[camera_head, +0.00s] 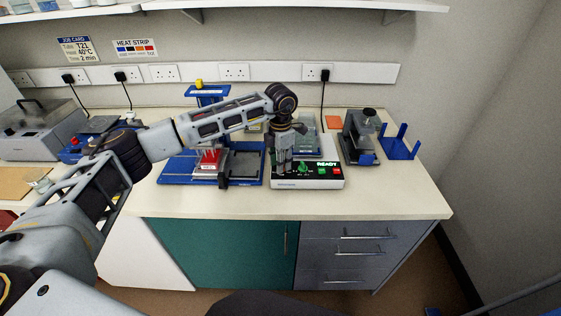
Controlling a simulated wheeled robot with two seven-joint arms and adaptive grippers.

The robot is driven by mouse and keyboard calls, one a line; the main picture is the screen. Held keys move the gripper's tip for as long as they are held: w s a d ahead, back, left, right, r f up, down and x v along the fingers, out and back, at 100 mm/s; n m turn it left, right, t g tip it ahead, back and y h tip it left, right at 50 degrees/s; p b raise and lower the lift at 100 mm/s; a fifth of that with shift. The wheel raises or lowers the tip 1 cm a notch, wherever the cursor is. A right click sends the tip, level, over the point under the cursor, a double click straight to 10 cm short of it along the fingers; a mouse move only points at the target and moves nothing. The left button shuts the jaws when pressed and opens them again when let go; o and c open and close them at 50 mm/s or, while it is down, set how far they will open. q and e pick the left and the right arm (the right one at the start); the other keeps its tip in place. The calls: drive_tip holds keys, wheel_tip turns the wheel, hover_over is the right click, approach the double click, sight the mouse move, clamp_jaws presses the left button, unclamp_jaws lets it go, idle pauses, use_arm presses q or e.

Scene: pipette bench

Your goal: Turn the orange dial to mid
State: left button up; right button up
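A white bench device (307,183) with a dark front panel stands near the bench's front edge, with a lit READY display (327,164). A green knob (303,169) and red buttons show on its panel. No orange dial can be made out; the left part of the panel is covered by my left gripper (281,170). The gripper points down over that part, left of the green knob. Its fingers are dark and small, so I cannot tell whether they are open or touching anything. My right gripper is not in view.
Left of the device is a blue tray (176,166) with a red rack (209,160). A grey instrument (361,140) and a blue stand (399,143) are to the right. An orange square (333,122) lies behind. The bench's front right is clear.

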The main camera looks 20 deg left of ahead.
use_arm(q)
clamp_jaws()
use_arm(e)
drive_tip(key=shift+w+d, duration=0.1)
